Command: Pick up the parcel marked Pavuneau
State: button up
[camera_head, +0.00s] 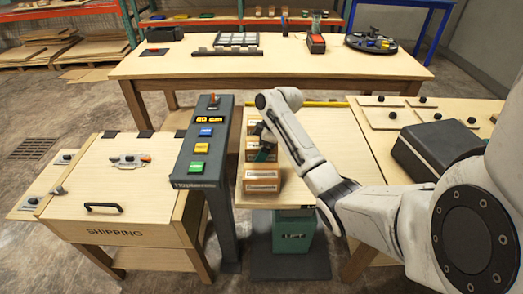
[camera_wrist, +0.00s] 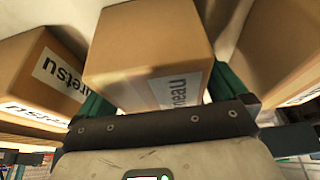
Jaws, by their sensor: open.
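The parcel marked Pavuneau is a brown box (camera_wrist: 145,55) in the middle of the wrist view, with the label end "neau" readable on its white sticker. In the head view it appears to be the middle box (camera_head: 251,146) of a row, partly hidden by my gripper. My gripper (camera_wrist: 158,96) is open, with its green fingers on either side of this box; whether they touch it I cannot tell. In the head view my gripper (camera_head: 264,145) is at the middle of the row.
A box with a label ending "uretsu" (camera_wrist: 45,80) stands close on the left in the wrist view, another box (camera_wrist: 285,55) close on the right. The head view shows the nearest box (camera_head: 262,181), a dark button console (camera_head: 196,165) left, and bare tabletop (camera_head: 335,140) right.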

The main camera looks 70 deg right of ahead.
jog(key=shift+f, duration=0.1)
dwell(0.3)
jog(key=c, duration=1.3)
